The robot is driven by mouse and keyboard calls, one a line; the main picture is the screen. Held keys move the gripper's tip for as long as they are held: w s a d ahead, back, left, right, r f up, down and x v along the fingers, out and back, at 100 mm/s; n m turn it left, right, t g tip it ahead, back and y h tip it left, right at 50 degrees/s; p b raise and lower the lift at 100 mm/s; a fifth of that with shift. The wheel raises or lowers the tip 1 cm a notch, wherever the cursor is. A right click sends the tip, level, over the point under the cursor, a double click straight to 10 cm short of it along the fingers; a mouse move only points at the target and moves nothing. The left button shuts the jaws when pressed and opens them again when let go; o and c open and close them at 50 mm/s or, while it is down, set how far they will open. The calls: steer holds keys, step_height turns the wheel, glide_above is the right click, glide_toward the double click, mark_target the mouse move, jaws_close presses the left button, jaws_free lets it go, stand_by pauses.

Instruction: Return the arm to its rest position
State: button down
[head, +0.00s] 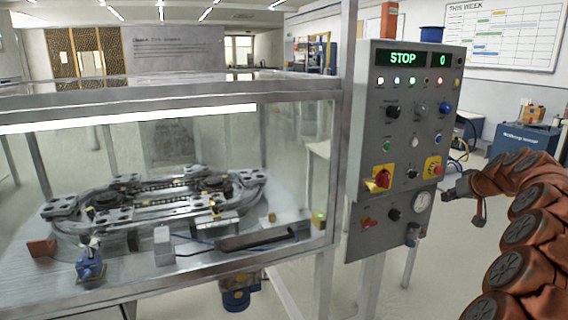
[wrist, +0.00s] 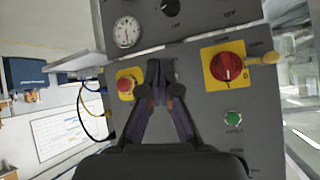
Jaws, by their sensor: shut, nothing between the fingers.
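My gripper (head: 452,191) is at the right of the head view, beside the lower right edge of the grey control panel (head: 368,150). In the wrist view my gripper (wrist: 158,72) has its two dark fingers together and empty, in front of the panel face. The head view does not show whether the fingertips touch the panel. My orange-brown arm curves up from the lower right corner and bends left toward the panel.
The panel carries a red rotary switch (head: 382,179), a red button on yellow (head: 433,167), a gauge (head: 423,201) and a display (head: 401,58) reading STOP. A glass enclosure (head: 170,112) with a ring track (head: 150,200) stands left. A blue cabinet (head: 520,140) stands behind.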

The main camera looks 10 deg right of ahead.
steer(key=s+a+n+g+y, duration=0.15)
steer(key=s+a, duration=0.25)
steer(key=a, duration=0.9)
steer(key=s+a+n+g+y, duration=0.1)
steer(key=s+a+g+y, duration=0.15)
steer(key=a, duration=1.15)
steer(key=s+a+f+g, duration=0.2)
steer(key=s+a, duration=0.6)
steer(key=s, duration=0.1)
steer(key=s+a+f+g+h, duration=0.1)
steer(key=s+a+f+g, duration=0.15)
steer(key=s, duration=0.65)
steer(key=s+a+f+g+h, duration=0.1)
steer(key=s+a+f, duration=0.2)
steer(key=s, duration=0.6)
steer(key=s+d+f+m+g+h, duration=0.1)
steer(key=s+f+g, duration=0.15)
steer(key=s, duration=0.65)
steer(key=s+d+f+g+h, duration=0.15)
steer(key=s+f, duration=0.25)
steer(key=s, duration=0.5)
step_height(320, 180, up, 15)
steer(key=t+p, duration=0.1)
steer(key=p, duration=1.2)
steer(key=shift+w+f+t, duration=0.2)
steer(key=shift+w+t, duration=0.15)
steer(key=shift+w, duration=0.1)
